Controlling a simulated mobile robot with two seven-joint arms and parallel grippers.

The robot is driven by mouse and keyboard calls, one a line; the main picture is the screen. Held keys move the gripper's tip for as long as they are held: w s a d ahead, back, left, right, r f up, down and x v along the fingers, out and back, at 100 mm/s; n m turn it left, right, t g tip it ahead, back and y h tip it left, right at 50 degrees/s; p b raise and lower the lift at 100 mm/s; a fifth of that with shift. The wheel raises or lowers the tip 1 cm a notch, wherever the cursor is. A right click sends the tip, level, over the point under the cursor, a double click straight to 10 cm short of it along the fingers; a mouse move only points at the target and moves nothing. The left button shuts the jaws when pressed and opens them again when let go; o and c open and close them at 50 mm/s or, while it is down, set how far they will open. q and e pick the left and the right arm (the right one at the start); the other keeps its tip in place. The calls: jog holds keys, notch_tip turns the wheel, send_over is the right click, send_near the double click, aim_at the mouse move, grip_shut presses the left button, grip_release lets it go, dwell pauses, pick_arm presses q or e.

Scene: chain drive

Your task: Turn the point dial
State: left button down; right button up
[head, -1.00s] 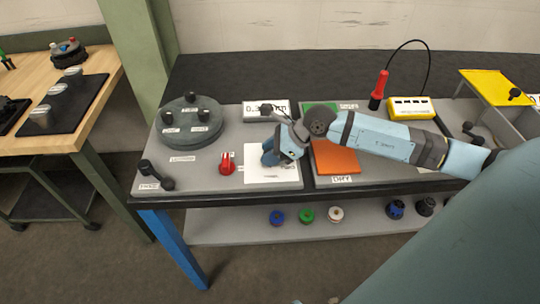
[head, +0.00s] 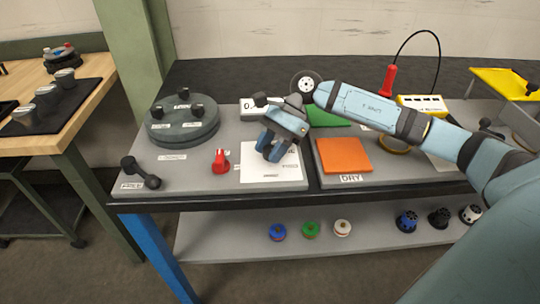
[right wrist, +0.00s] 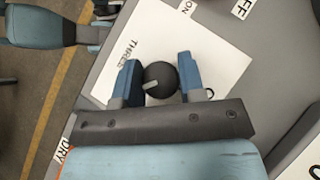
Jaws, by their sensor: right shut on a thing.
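The point dial is a round black knob with a pale pointer mark (right wrist: 160,78), seen in the right wrist view on a white plate (head: 285,175). My right gripper (head: 270,147) is low over that plate, and its blue fingers (right wrist: 159,80) stand on both sides of the knob, shut on it. In the head view the gripper hides the knob. The pointer mark points toward the lower left in the right wrist view.
A red switch knob (head: 220,161) stands just left of the plate. A round grey turntable (head: 182,133), a black handle (head: 141,175) and an orange pad (head: 343,156) share the bench. A red-handled probe (head: 389,80) stands behind my right arm.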

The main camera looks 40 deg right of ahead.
pick_arm(q)
jog(key=shift+d+b, duration=0.2)
jog(key=shift+b, duration=0.1)
pick_arm(e)
jog(key=shift+n+g, duration=0.4)
jog(key=shift+n, duration=0.1)
pick_arm(q)
jog(key=shift+w+a, duration=0.1)
pick_arm(e)
jog(key=o, duration=0.9)
jog(key=shift+o, duration=0.2)
pick_arm(q)
jog(key=shift+p, duration=0.4)
pick_arm(e)
jog(key=v, duration=1.3)
jog(key=shift+d+r, duration=0.2)
jog(key=shift+r, duration=0.2)
jog(key=shift+w, duration=0.15)
